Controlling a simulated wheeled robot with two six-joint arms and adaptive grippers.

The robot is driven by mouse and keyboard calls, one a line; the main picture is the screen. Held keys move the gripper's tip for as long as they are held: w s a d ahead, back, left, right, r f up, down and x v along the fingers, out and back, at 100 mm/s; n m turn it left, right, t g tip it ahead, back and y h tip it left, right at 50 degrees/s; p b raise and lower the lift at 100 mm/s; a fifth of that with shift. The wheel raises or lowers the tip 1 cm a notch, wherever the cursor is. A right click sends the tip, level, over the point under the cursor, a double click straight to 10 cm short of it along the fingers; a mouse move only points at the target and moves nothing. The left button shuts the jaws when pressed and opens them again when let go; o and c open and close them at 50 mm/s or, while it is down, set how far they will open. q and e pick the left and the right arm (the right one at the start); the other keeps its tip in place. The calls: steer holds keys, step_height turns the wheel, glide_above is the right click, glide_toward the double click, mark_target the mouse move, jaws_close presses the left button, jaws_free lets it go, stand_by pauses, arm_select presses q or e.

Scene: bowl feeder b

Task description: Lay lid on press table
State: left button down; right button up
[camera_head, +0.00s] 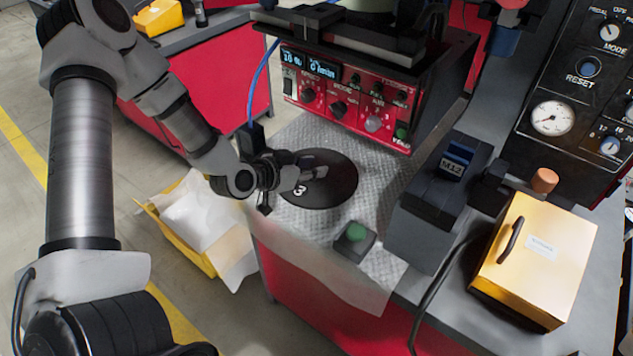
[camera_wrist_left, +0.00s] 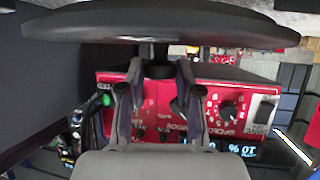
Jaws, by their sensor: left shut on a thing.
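The lid (camera_head: 338,188) is a round black disc marked with a white 3. It appears over the grey dimpled sheet (camera_head: 385,200) on the red-fronted bench. My left gripper (camera_head: 304,168) reaches in from the left and is shut on the lid's central grip. In the left wrist view, the lid (camera_wrist_left: 160,28) shows nearly edge-on across the top, with the gripper fingers (camera_wrist_left: 158,72) closed at its centre. I cannot tell if the lid touches the sheet. Which surface is the press table is not clear. My right gripper is not in view.
A red control unit (camera_head: 345,95) stands just behind the lid. A green button box (camera_head: 353,238) is in front of it. A dark M12 block (camera_head: 448,190) and a yellow case (camera_head: 535,255) stand to the right. A yellow bin (camera_head: 190,245) is at left.

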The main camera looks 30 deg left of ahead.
mark_target(313, 183)
arm_select(q)
steer(key=f, duration=0.5)
steer(key=shift+w+d+f+b, duration=0.1)
steer(key=shift+w+f+b, duration=0.05)
steer(key=shift+w+b, duration=0.2)
steer(key=shift+s, duration=0.15)
steer(key=c, duration=0.8)
jaws_free()
